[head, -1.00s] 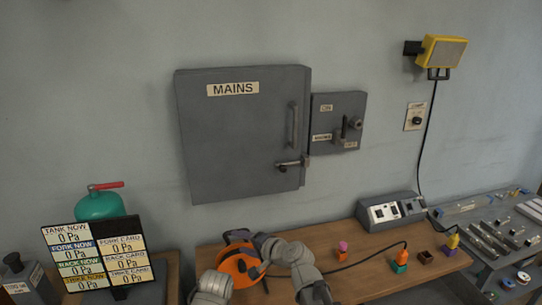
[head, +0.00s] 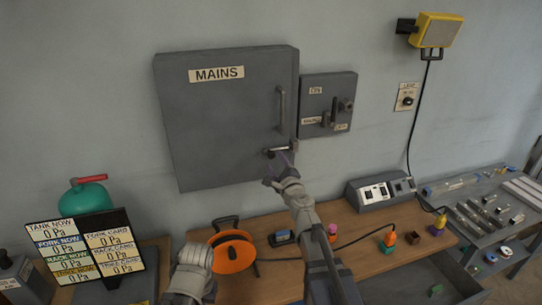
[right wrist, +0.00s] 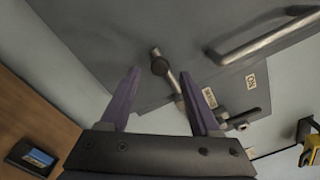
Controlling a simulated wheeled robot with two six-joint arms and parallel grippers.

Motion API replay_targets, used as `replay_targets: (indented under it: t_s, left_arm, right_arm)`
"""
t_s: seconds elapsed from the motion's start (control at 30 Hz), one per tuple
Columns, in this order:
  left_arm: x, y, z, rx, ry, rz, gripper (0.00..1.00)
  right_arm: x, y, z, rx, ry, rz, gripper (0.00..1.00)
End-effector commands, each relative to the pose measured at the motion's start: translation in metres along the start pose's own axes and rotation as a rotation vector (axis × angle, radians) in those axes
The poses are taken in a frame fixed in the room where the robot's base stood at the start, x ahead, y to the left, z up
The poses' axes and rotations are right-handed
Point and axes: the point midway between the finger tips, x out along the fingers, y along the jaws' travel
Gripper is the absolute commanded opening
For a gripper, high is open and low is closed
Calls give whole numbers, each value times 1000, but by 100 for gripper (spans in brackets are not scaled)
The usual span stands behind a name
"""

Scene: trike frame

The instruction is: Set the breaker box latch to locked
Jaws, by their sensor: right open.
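The grey breaker box (head: 215,125) hangs on the wall with its MAINS door shut. Its latch (head: 277,149) is a small bar at the door's lower right, lying roughly level in the head view. My right gripper (head: 275,166) is just below the latch. In the right wrist view the open fingers (right wrist: 160,76) point at the door, and the latch (right wrist: 168,74) shows between them from its dark round knob. I cannot tell whether a finger touches it. Of my left arm only grey links show; its gripper is not in view.
The door's handle (head: 282,108) is above the latch. A smaller switch box (head: 328,90) with levers is close on the right. Below, the wooden bench (head: 290,258) holds an orange cable reel (head: 232,252) and a grey console (head: 380,190). A pressure display (head: 88,252) stands left.

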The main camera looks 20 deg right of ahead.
Motion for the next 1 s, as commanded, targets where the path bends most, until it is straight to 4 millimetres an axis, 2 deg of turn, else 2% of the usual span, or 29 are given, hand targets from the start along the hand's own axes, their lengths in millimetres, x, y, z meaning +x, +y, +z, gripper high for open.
replay_targets:
  t_s: [0.03, 0.1, 0.3, 0.6, 1.0]
  left_arm:
    - [0, 0, 0, 0, 0, 0, 0]
    - [0, 0, 0, 0, 0, 0, 0]
    - [0, 0, 0, 0, 0, 0, 0]
    - [0, 0, 0, 0, 0, 0, 0]
    - [0, 0, 0, 0, 0, 0, 0]
  right_arm:
    - [12, 0, 0, -1, -1, 0, 63]
    - [24, 0, 0, -1, -1, 1, 63]
    - [49, 0, 0, -1, -1, 1, 63]
    - [52, 0, 0, -1, -1, 1, 63]
    - [51, 0, 0, -1, -1, 1, 19]
